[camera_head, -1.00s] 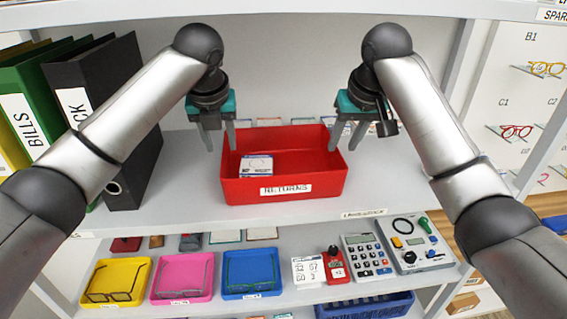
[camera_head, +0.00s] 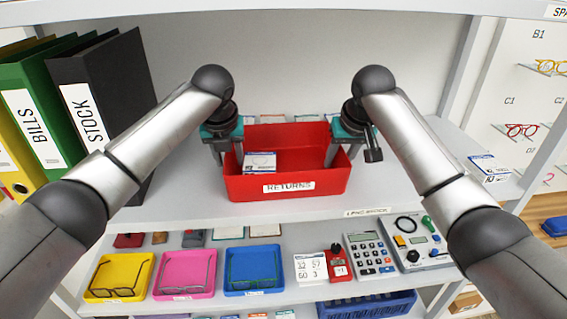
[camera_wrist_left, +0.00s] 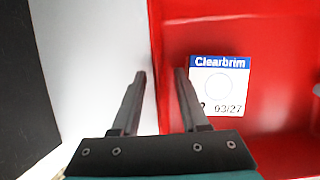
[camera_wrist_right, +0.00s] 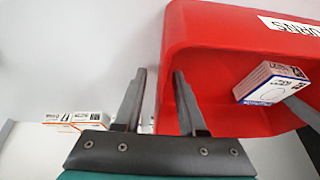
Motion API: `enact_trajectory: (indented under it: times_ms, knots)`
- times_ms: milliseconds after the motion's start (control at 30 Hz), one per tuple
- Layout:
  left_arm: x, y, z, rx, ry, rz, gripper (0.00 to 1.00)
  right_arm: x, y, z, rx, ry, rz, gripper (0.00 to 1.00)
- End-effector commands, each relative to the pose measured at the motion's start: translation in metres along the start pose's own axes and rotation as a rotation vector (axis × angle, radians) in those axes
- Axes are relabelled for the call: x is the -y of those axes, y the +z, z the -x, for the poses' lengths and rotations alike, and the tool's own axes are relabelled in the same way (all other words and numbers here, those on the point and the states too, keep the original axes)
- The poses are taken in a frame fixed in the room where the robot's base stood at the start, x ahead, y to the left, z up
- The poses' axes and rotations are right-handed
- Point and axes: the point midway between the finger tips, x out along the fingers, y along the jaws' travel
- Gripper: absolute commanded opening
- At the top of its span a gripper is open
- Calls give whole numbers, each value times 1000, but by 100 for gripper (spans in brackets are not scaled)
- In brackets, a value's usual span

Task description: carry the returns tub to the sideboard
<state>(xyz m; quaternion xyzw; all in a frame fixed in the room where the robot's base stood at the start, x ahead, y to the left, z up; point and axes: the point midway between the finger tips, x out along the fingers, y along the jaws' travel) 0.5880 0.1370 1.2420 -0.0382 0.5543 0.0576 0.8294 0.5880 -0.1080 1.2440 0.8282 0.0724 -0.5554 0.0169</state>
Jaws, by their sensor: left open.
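The red returns tub (camera_head: 232,189) stands upright on the white shelf, with a "RETURNS" label on its front. A small white and blue box (camera_head: 260,160) lies inside at the left. My left gripper (camera_head: 229,158) is open at the tub's left wall. In the left wrist view its fingers (camera_wrist_left: 160,75) are apart, one on each side of that wall (camera_wrist_left: 154,50). My right gripper (camera_head: 341,160) is open at the right wall. In the right wrist view its fingers (camera_wrist_right: 160,72) lie on either side of the wall. I cannot tell whether the fingers touch it. The sideboard is not clearly identifiable.
Upright binders (camera_head: 100,100) stand left of the tub. Small boxes (camera_head: 488,166) lie to its right. A shelf edge (camera_head: 290,10) hangs above. Wall-mounted glasses are at right.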

Motion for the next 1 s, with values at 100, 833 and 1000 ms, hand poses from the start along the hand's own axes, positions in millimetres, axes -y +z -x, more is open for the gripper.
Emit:
enact_trajectory:
  times_ms: [100, 833, 1000]
  knots:
    - [0, 0, 0, 0, 0, 0, 41, 0, 0, 0, 0, 0, 0, 37]
    - [0, 0, 0, 1, 0, 0, 0, 0, 0, 0, 0, -1, -1, 0]
    - [0, 0, 0, 1, 1, 0, 0, 0, 0, 0, 0, 0, 0, 0]
